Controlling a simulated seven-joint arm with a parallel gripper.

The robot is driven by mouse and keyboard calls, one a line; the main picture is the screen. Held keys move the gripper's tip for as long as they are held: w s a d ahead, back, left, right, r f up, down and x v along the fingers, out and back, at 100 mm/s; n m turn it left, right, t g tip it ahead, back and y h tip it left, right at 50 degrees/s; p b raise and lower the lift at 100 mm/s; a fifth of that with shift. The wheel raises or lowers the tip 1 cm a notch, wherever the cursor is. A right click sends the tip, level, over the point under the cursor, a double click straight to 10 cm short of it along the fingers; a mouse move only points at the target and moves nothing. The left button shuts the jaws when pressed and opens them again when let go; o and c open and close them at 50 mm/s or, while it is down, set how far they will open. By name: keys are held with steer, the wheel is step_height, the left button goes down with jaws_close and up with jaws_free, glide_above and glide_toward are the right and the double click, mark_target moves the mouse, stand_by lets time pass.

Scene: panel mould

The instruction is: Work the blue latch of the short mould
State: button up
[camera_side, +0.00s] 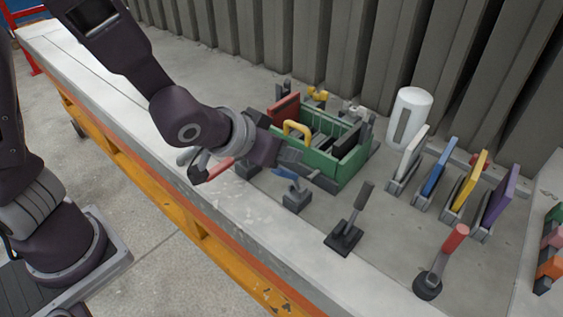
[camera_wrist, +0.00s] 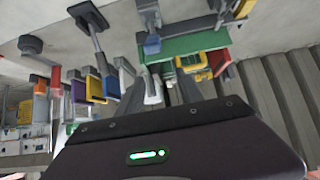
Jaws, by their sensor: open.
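The green mould (camera_side: 352,168) stands on the bench in the middle of the side view, an open box with a yellow handle (camera_side: 297,129). A blue latch (camera_side: 284,174) on a grey block sits at its near side. In the wrist view the latch (camera_wrist: 151,47) shows at the upper middle, beside the green mould (camera_wrist: 185,45). My gripper (camera_side: 296,163) is open, just above and beside the latch at the mould's near left corner. Its fingers partly cover the mould there. I cannot tell whether they touch the latch.
A red-handled lever (camera_side: 215,170) lies left of the latch. A dark lever (camera_side: 355,210) and another red-topped lever (camera_side: 445,250) stand to the right. A white cylinder (camera_side: 409,115) and upright coloured panels (camera_side: 435,180) stand behind. A ribbed wall (camera_side: 360,50) closes the back.

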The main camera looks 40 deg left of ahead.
steer(key=shift+r, duration=0.3)
steer(key=shift+c, duration=1.1)
steer(key=shift+g+y, duration=0.3)
steer(key=shift+g, duration=0.5)
steer(key=w, duration=0.4)
steer(key=shift+d+f, duration=0.2)
steer(key=shift+d, duration=0.15)
jaws_close()
step_height(320, 180, up, 9)
steer(key=w+g, duration=0.2)
steer(key=g, duration=0.7)
glide_above(288, 170)
steer(key=w, duration=0.1)
step_height(288, 170, down, 12)
steer(key=shift+r, duration=0.2)
steer(key=shift+s+f, duration=0.4)
